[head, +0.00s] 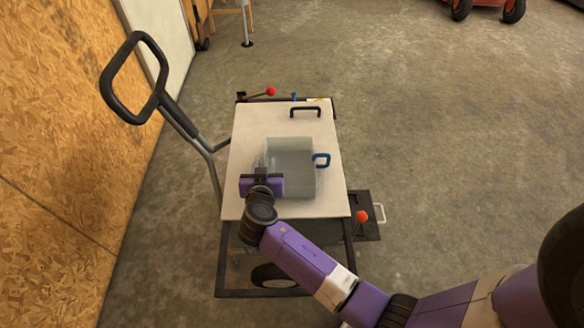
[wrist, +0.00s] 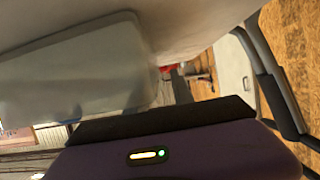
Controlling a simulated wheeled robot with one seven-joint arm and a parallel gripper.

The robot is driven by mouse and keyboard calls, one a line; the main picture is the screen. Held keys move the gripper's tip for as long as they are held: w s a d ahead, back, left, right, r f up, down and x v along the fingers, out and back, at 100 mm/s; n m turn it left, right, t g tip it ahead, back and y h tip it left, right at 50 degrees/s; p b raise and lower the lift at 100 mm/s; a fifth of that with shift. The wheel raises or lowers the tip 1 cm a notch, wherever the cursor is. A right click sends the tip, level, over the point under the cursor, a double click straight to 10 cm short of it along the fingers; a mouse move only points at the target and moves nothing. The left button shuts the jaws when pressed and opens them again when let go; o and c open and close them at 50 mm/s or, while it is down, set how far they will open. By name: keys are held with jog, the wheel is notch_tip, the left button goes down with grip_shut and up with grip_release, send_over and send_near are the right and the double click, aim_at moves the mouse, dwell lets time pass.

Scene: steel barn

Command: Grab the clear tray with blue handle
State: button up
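My purple gripper (head: 262,184) is at the tray's near left corner, on the side away from the blue handle. It overlaps that corner in the head view, and I cannot tell whether it touches. The wrist view shows a pale, translucent shape that looks like the tray (wrist: 80,72), close by at the upper left. The fingers do not show clearly in either view, so their opening cannot be told.
The cart's white top (head: 245,135) has free room around the tray. A black handle (head: 305,112) stands behind the tray. A red-knobbed lever (head: 270,91) is at the far edge. The cart's push handle (head: 135,78) rises at the left near a board wall (head: 60,150).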

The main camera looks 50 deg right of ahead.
jog(key=shift+c, duration=0.4)
grip_shut()
jog(key=shift+r, duration=0.1)
dwell(0.8)
